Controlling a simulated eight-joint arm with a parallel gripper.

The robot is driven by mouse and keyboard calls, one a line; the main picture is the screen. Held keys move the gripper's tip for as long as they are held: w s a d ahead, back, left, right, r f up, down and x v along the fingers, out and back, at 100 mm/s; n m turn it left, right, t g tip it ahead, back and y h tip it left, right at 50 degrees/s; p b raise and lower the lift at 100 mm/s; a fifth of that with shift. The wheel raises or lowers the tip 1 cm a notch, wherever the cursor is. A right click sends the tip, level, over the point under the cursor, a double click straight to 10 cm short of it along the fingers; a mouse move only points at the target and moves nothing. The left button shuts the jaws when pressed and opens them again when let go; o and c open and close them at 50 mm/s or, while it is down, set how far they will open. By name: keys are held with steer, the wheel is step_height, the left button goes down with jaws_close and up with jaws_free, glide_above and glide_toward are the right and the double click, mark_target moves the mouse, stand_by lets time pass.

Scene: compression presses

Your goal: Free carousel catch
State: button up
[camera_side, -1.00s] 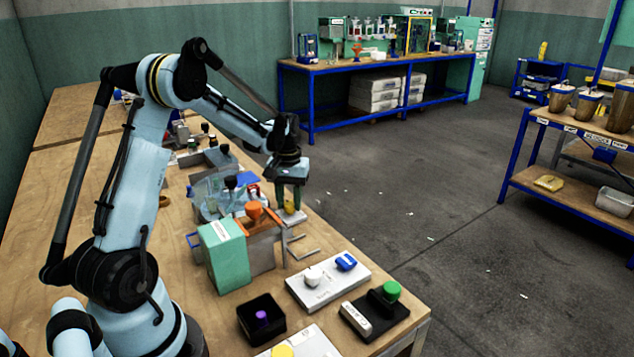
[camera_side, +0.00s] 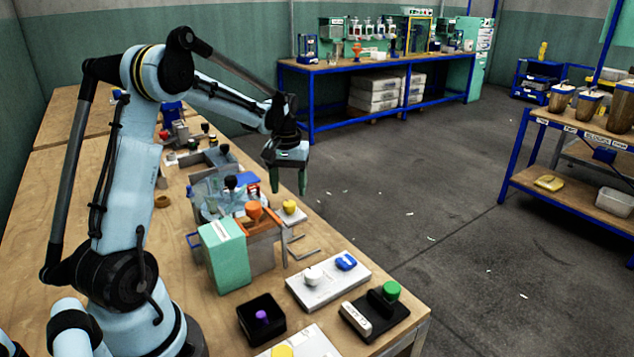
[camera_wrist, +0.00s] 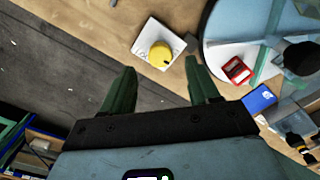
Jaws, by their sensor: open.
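My gripper (camera_side: 288,180) is open and empty, raised above the right edge of the bench in the side view. In the wrist view its two green fingers (camera_wrist: 155,88) stand apart with nothing between them. A yellow knob on a white base (camera_side: 290,206) is on the bench just below and in front of the gripper; it also shows ahead of the fingers in the wrist view (camera_wrist: 160,54). The round carousel (camera_wrist: 235,25), pale blue with a red piece (camera_wrist: 237,70) on it, is beside the yellow knob. In the side view the carousel (camera_side: 210,190) is partly hidden by other parts.
A green box (camera_side: 225,255) and an orange-topped fixture (camera_side: 258,228) stand in front of the carousel. A white plate with white and blue knobs (camera_side: 325,283), a green-button block (camera_side: 375,310) and a black tray (camera_side: 260,318) are nearer. Open floor lies right of the bench.

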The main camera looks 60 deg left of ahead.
mark_target(291, 204)
step_height(291, 204, up, 8)
stand_by(0.4)
steer(key=s+d+m+t, duration=0.3)
steer(key=s+d+m, duration=0.1)
steer(key=d, duration=0.8)
steer(key=s+d+m+t, duration=0.4)
steer(key=s+d+m, duration=0.1)
steer(key=d, duration=0.6)
steer(key=shift+s+d+f, duration=0.15)
steer(key=shift+d+f, duration=0.2)
steer(key=shift+f, duration=0.1)
